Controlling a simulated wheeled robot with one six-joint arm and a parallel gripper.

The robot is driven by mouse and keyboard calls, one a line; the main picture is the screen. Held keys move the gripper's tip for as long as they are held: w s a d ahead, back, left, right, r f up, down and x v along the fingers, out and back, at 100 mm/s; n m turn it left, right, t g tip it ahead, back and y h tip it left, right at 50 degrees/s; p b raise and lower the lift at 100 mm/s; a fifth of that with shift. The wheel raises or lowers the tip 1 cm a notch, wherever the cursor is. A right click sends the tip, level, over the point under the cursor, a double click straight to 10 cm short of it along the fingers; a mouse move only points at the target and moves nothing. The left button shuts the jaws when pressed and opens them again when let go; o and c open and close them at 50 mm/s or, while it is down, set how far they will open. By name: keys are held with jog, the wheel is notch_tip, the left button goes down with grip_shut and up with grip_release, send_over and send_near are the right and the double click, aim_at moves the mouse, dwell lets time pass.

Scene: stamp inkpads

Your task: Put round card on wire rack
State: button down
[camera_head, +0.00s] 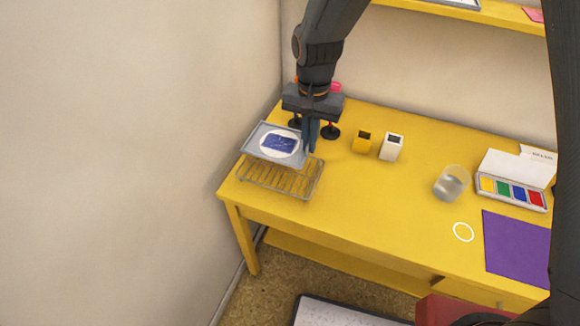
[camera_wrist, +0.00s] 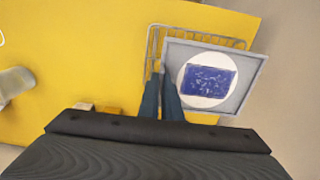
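A round white card with a dark blue print (camera_head: 281,143) lies flat on a grey tray (camera_head: 255,140). It also shows in the wrist view (camera_wrist: 207,81), on the same tray (camera_wrist: 250,77). The wire rack (camera_head: 288,184) stands at the table's left end, below the tray. The tray covers much of the rack; its wires show around the tray in the wrist view (camera_wrist: 151,45). My gripper (camera_head: 311,150) is at the tray's right edge in the head view. In the wrist view its fingers (camera_wrist: 160,78) are close together with the tray's edge between their tips.
Dark-knobbed stamps (camera_head: 331,131) stand behind my gripper. A yellow block (camera_head: 362,142) and a white block (camera_head: 391,148) are to its right. Farther right are a glass (camera_head: 452,183), a paint box (camera_head: 512,192), a white ring (camera_head: 463,232) and a purple sheet (camera_head: 515,245). The table's front middle is clear.

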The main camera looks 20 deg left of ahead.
notch_tip(320, 180, down, 9)
jog(key=shift+f+p, duration=0.1)
jog(key=shift+p, duration=1.05)
jog(key=shift+f, duration=0.1)
jog(key=c, duration=2)
grip_release()
notch_tip(320, 180, up, 12)
jog(key=b, duration=0.3)
jog(key=shift+r, duration=0.2)
jog(key=shift+n+t, duration=0.5)
jog(key=shift+t, duration=0.2)
jog(key=s+d+r, duration=0.1)
jog(key=s+d, duration=0.2)
jog(key=d, duration=0.7)
jog(key=s+d+r, duration=0.1)
jog(key=s+d, duration=0.2)
jog(key=d, duration=0.7)
jog(key=s+d+r, duration=0.1)
jog(key=s+d, duration=0.2)
jog(key=d, duration=0.7)
jog(key=shift+s+d+r, duration=0.1)
jog(key=shift+d+r, duration=0.05)
jog(key=shift+r, duration=0.25)
